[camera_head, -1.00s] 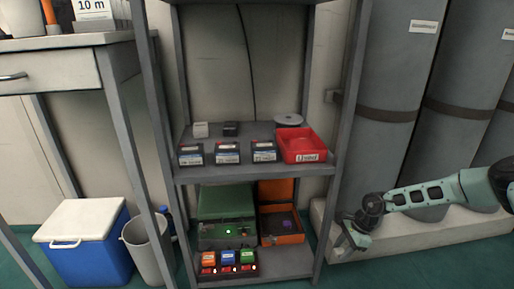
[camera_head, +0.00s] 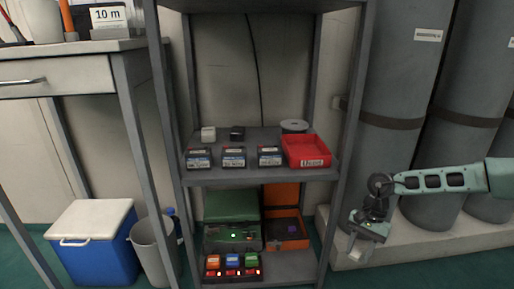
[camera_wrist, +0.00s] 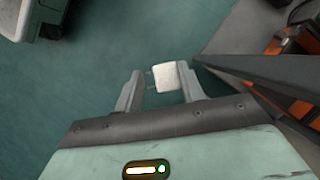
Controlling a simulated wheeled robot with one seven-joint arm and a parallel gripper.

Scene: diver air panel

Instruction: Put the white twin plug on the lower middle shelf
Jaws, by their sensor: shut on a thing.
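My gripper (camera_wrist: 154,92) is shut on a white twin plug (camera_wrist: 167,77), whose two pins point left in the wrist view. In the head view my gripper (camera_head: 361,247) hangs low, right of the rack and apart from it. The plug is too small there to make out clearly. The grey rack has a middle shelf (camera_head: 255,178) with several items on it and a bottom shelf (camera_head: 285,266) below.
The middle shelf holds several dark battery boxes (camera_head: 234,157), a red bin (camera_head: 306,151), a white block (camera_head: 208,133) and a grey disc (camera_head: 294,126). A rack post stands between my gripper and the shelves. Cylinders (camera_head: 385,150) stand right.

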